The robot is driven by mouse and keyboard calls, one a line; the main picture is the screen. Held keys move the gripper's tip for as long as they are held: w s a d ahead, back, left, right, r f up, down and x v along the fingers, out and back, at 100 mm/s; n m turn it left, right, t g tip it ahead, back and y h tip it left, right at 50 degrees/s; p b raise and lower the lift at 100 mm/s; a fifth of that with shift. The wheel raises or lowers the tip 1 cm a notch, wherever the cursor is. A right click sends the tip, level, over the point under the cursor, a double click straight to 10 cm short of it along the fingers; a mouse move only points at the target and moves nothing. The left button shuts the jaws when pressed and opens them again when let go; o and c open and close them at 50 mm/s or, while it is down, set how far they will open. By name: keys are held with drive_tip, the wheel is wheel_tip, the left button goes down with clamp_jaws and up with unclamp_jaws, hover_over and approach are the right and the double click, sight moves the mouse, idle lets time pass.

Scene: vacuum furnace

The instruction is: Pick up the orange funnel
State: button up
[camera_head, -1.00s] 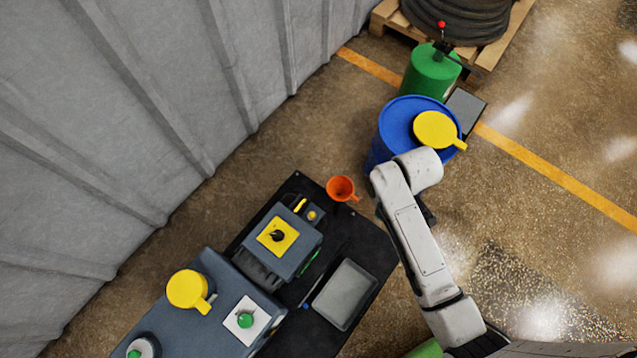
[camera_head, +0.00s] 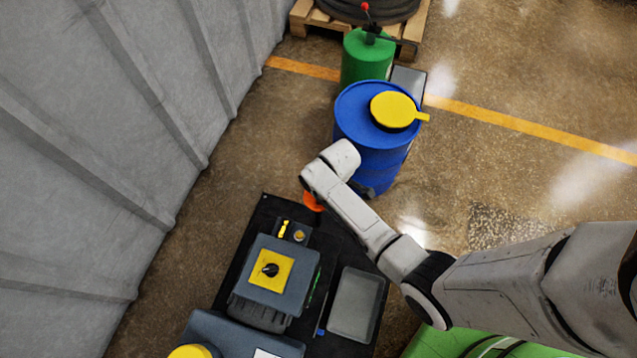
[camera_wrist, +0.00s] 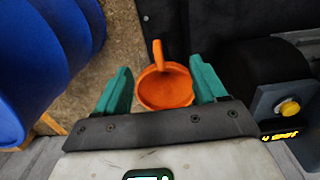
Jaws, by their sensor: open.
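The orange funnel (camera_wrist: 166,88) lies between the two green fingers of my gripper (camera_wrist: 160,88) in the wrist view, with its wide round mouth facing the camera and its handle or tab pointing up the picture. The gripper is open, with small gaps seen between the fingers and the funnel. In the head view only a sliver of the funnel (camera_head: 312,202) shows at the far corner of the black table mat (camera_head: 258,220). My arm's end covers the rest, and the gripper fingers are hidden there.
A blue drum (camera_head: 376,150) with a yellow lid stands just beyond the table, close to my arm. A grey box with a yellow panel (camera_head: 270,270) and a grey tray (camera_head: 355,305) are on the table. A green canister (camera_head: 366,62) stands behind the drum.

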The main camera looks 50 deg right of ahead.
wheel_tip(320, 180, down, 4)
drive_tip(key=shift+f+b, duration=0.1)
drive_tip(key=shift+b, duration=0.65)
drive_tip(key=shift+c, duration=0.2)
clamp_jaws()
